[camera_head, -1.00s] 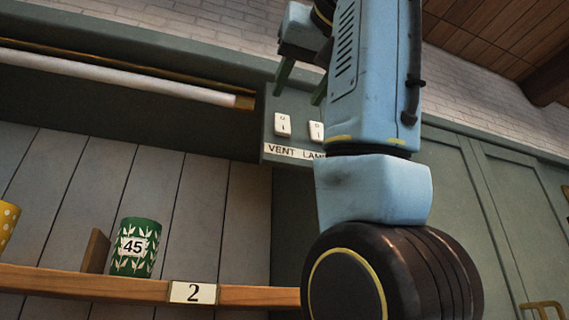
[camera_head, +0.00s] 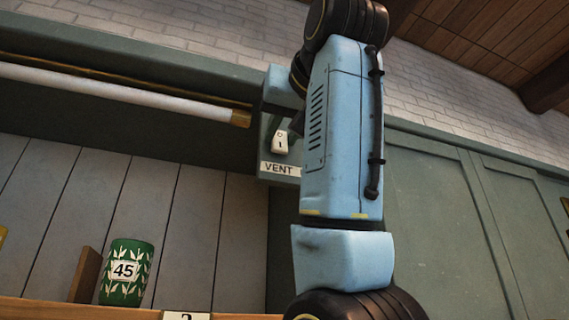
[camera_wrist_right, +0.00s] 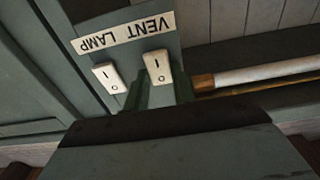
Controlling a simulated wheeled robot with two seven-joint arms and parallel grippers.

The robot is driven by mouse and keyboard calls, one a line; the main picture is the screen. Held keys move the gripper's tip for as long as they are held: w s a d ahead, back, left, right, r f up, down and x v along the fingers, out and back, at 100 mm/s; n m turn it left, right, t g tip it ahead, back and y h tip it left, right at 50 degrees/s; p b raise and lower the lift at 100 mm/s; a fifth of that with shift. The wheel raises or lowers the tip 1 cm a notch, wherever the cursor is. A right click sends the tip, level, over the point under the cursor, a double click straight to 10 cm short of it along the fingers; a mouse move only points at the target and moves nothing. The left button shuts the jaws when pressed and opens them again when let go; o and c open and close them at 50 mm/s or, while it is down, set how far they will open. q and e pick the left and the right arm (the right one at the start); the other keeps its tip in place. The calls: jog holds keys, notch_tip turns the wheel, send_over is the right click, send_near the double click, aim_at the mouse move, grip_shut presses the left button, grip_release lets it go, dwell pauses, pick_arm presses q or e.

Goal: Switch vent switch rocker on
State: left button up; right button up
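The vent switch rocker (camera_head: 280,145) is a small white rocker marked O and I above the VENT label (camera_head: 279,169) on a green-grey panel. In the right wrist view the vent rocker (camera_wrist_right: 157,67) appears upside down, beside the lamp rocker (camera_wrist_right: 109,77). My right gripper (camera_wrist_right: 163,93) has its green fingers apart at the vent rocker's O end. In the head view the gripper (camera_head: 284,124) is just above the rocker, partly hidden by my forearm. I cannot tell whether it touches. The arm hides the lamp rocker in the head view. My left gripper is not in view.
A white rail with a brass end (camera_head: 150,98) runs left of the panel. Green cupboard doors (camera_head: 440,210) are on the right.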

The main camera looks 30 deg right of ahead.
jog(key=c, duration=0.3)
jog(key=f+t+b, duration=0.1)
jog(key=t+b, duration=0.1)
jog(key=b, duration=0.2)
jog(key=shift+c, duration=0.2)
jog(key=shift+t+h+b, duration=0.4)
jog(key=shift+t+b, duration=0.3)
jog(key=shift+b, duration=0.05)
jog(key=shift+r, duration=0.1)
jog(key=o, duration=1)
jog(key=shift+s, duration=0.1)
